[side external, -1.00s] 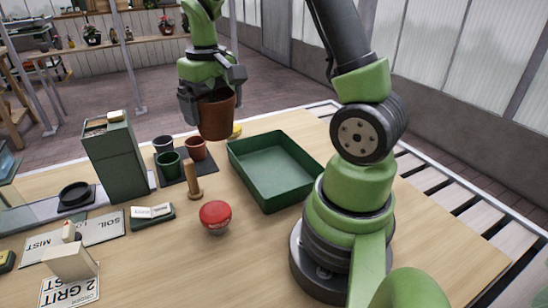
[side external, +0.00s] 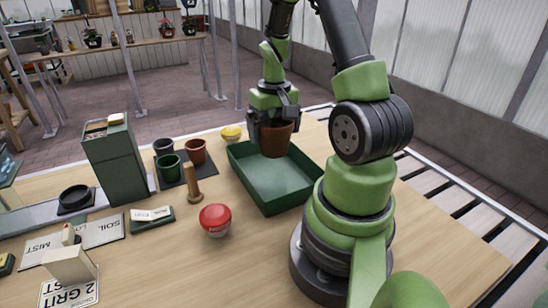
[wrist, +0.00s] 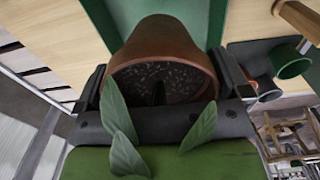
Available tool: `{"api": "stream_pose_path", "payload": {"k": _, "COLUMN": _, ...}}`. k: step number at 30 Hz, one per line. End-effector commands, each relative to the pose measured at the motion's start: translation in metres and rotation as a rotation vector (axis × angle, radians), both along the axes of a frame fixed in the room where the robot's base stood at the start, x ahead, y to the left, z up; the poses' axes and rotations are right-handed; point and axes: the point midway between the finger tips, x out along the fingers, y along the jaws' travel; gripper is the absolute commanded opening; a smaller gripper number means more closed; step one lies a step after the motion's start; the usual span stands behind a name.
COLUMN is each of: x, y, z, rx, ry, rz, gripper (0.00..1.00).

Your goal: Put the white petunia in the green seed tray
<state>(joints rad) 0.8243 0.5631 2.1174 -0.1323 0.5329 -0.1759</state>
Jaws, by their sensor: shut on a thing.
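My gripper (side external: 273,128) is shut on a brown terracotta pot (side external: 277,143), with one finger on each side of it. In the wrist view the pot (wrist: 160,40) is filled with dark soil, and green leaves (wrist: 125,150) show in front of my gripper. No white bloom shows in either view, so the flower's colour cannot be told. The green seed tray (side external: 284,190) is a shallow rectangular box on the table. The pot is upright over the tray's far part; whether it touches the tray floor cannot be told. The rest of the visible tray is empty.
A red round-topped object (side external: 215,219) and a wooden tool (side external: 192,182) stand left of the tray. Small pots (side external: 196,151) sit on a dark mat behind. A yellow object (side external: 231,133) is near the tray's far corner. A tall green box (side external: 116,160) stands further left.

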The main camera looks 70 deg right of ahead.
Motion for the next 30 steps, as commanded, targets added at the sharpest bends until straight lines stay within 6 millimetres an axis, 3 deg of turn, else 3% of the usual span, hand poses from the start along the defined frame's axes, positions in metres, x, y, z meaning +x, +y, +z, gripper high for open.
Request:
{"api": "stream_pose_path", "payload": {"k": 3, "x": -0.001, "y": 0.001, "z": -0.022, "rx": 0.005, "ry": 0.005, "rz": 0.0, "gripper": 0.67}}
{"api": "stream_pose_path", "payload": {"k": 15, "x": 0.0, "y": 0.0, "z": -0.07, "rx": 0.002, "ry": 0.002, "rz": 0.002, "gripper": 0.67}}
{"api": "stream_pose_path", "payload": {"k": 28, "x": 0.0, "y": 0.0, "z": -0.077, "rx": 0.0, "ry": 0.0, "rz": 0.001, "gripper": 0.67}}
{"api": "stream_pose_path", "payload": {"k": 29, "x": 0.0, "y": 0.0, "z": -0.077, "rx": 0.0, "ry": 0.0, "rz": 0.001, "gripper": 1.0}}
{"api": "stream_pose_path", "payload": {"k": 30, "x": 0.0, "y": 0.0, "z": -0.076, "rx": -0.001, "ry": 0.001, "rz": 0.001, "gripper": 1.0}}
